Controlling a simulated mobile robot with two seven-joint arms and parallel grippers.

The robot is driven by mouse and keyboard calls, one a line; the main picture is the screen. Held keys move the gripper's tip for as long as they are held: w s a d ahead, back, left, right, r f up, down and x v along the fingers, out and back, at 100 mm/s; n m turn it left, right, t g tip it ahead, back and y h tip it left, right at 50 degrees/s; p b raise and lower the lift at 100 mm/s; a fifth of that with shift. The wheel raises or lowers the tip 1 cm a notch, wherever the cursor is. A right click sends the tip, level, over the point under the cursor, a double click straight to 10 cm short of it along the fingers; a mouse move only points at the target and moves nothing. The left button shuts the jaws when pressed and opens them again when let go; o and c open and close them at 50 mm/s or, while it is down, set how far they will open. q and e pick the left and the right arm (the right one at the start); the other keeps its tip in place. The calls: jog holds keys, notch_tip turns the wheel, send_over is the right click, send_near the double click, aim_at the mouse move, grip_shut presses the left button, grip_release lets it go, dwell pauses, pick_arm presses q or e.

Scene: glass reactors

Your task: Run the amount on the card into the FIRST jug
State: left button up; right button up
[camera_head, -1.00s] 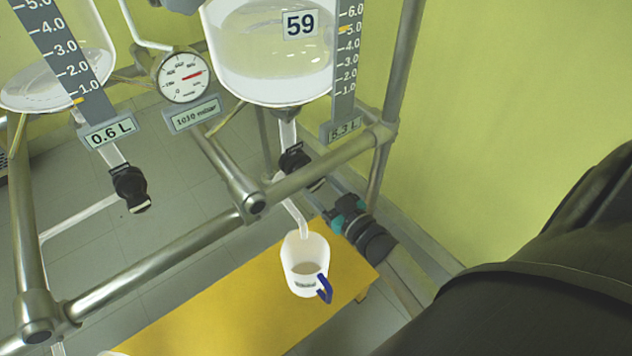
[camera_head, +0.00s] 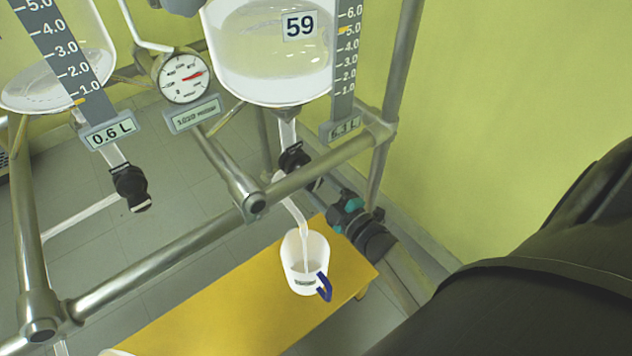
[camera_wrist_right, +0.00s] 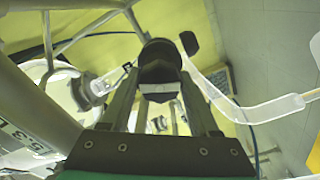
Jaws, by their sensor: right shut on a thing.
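The glass reactor (camera_head: 268,60) labelled 59 holds pale liquid above a black drain valve (camera_head: 292,158). My right gripper (camera_head: 318,184) is at this valve, partly behind the frame rail. In the right wrist view its fingers (camera_wrist_right: 160,92) are shut on a black valve handle (camera_wrist_right: 160,58). A clear stream runs from the bent outlet tube (camera_head: 298,212) into a white jug (camera_head: 305,250) with a blue handle. The jug stands upright below the outlet, with a little liquid inside. My left gripper is not in view. I see no card that I can identify.
The jug stands on a yellow bench (camera_head: 225,310). A second reactor (camera_head: 65,80), its plate reading 0.6 L, has its own black valve (camera_head: 130,188). Steel rails (camera_head: 160,268) cross in front. A pressure gauge (camera_head: 184,78) sits between the reactors. A white rim (camera_head: 115,352) shows at the bottom edge.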

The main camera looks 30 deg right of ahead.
jog(key=n, duration=0.3)
jog(key=shift+n, duration=0.3)
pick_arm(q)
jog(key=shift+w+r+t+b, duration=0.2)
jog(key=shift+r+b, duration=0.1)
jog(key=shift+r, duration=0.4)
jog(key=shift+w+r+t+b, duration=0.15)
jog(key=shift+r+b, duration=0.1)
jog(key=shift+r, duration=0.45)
pick_arm(e)
jog(key=shift+n, duration=1.8)
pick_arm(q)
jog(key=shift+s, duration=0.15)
pick_arm(e)
jog(key=o, duration=1.4)
jog(key=shift+s, duration=0.25)
pick_arm(q)
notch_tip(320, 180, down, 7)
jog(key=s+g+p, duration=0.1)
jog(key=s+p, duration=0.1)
jog(key=p, duration=0.1)
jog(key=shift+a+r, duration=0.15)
pick_arm(e)
jog(key=s, duration=0.9)
jog(key=s+d, duration=0.1)
jog(key=s, duration=0.4)
jog(key=shift+s+d, duration=0.1)
jog(key=shift+s, duration=0.25)
